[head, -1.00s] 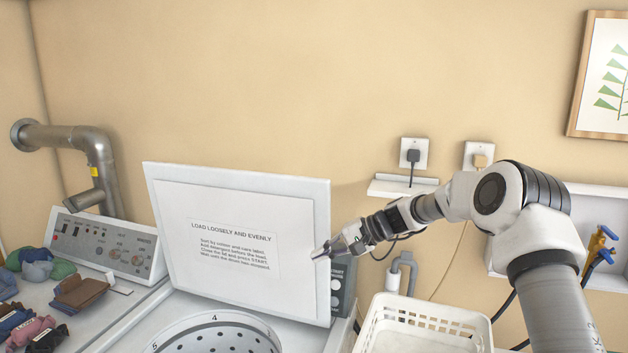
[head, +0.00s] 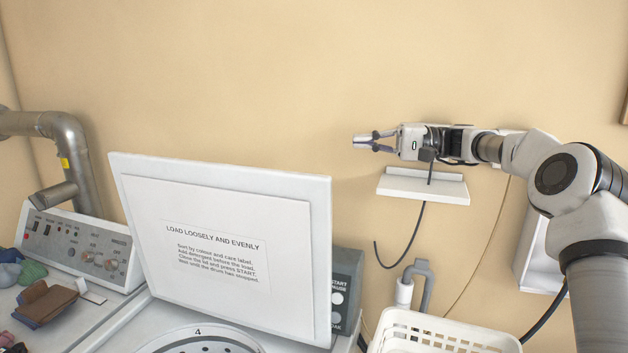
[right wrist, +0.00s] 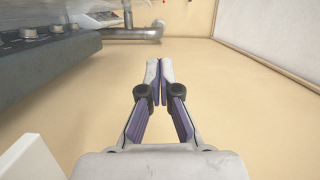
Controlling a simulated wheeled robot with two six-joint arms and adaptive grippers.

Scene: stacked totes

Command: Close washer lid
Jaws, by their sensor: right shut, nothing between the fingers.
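The white washer lid (head: 322,250) stands open and upright, tilted back a little, with a printed loading notice on its inner face. Below it the drum opening (head: 200,341) shows at the bottom edge of the head view. My right gripper (head: 357,141) is shut and empty, up to the right of the lid's top corner and apart from it, in front of the wall. In the right wrist view the fingers (right wrist: 160,68) are together with nothing between them. My left gripper is not in view.
A control panel (head: 345,290) stands behind the lid at right. A white shelf (head: 423,186) lies below my right gripper. A white basket (head: 440,332) stands right of the washer. A second panel (head: 80,247), a pipe (head: 78,155) and folded cloths (head: 45,303) are at left.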

